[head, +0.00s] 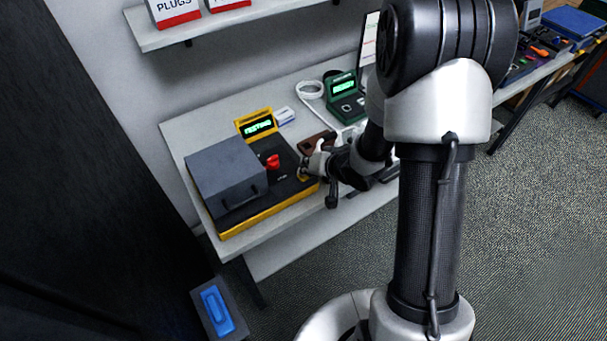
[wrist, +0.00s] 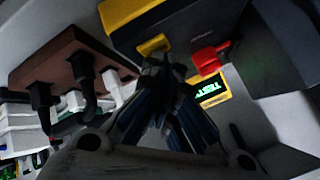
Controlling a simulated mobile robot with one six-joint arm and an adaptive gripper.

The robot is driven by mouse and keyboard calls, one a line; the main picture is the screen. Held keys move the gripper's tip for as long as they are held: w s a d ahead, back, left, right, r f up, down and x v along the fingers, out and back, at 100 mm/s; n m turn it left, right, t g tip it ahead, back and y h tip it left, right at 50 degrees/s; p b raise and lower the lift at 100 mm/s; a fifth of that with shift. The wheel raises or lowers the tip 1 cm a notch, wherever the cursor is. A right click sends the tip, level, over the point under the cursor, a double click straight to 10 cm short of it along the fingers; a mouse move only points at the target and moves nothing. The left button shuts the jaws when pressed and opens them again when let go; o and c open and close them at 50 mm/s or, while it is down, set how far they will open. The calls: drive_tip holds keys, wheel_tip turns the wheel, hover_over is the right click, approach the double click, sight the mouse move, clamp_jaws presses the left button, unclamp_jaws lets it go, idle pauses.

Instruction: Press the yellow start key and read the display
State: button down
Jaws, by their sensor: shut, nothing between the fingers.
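The black and yellow tester (head: 264,210) stands at the left end of the bench, with a grey box-shaped cover (head: 228,173) on it. Its display (head: 258,127) is lit green and reads "TESTING". In the wrist view the display (wrist: 207,93) is upside down and partly hidden. A yellow key (wrist: 152,46) shows on the black panel, right by my fingertips (wrist: 163,66); I cannot tell whether they touch it. In the head view my gripper (head: 306,172) is at the tester's right side and hides the key. My gripper is shut and empty.
A red lever (head: 272,162) stands on the tester, close to my fingers. A brown block (wrist: 60,55) with plugs is beside the gripper. A shelf (head: 225,20) hangs above.

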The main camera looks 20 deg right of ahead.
drive_tip(key=shift+r, duration=0.1)
drive_tip(key=shift+r+p, duration=0.7)
drive_tip(key=shift+p, duration=0.2)
wheel_tip(320, 180, up, 5)
drive_tip(key=p, duration=0.5)
idle(0.7)
